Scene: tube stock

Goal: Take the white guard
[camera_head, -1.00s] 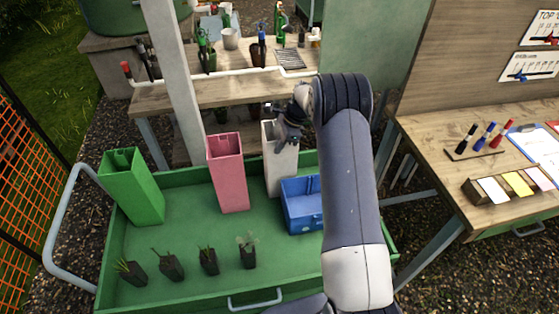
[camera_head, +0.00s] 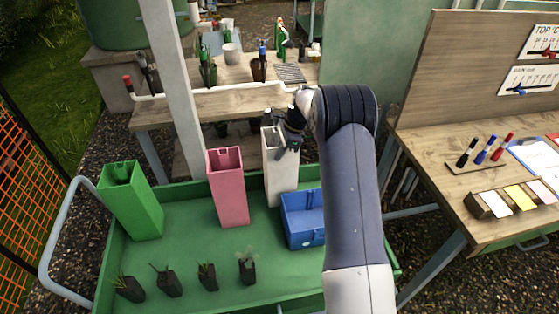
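The white guard (camera_head: 281,182) is a tall, square, open-topped tube standing upright in the green cart, right of the pink guard. My gripper (camera_head: 288,151) is at its top right edge, pointing down, with its dark fingers apart. The fingers overlap the guard's rim in the picture; I cannot tell whether they touch it. Part of the guard's upper right side is hidden behind my gripper.
A pink guard (camera_head: 228,190) and a green guard (camera_head: 133,205) stand in the green cart (camera_head: 190,262). A blue crate (camera_head: 301,227) sits just right of the white guard. Several small potted seedlings line the front. A wooden bench (camera_head: 165,113) is behind.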

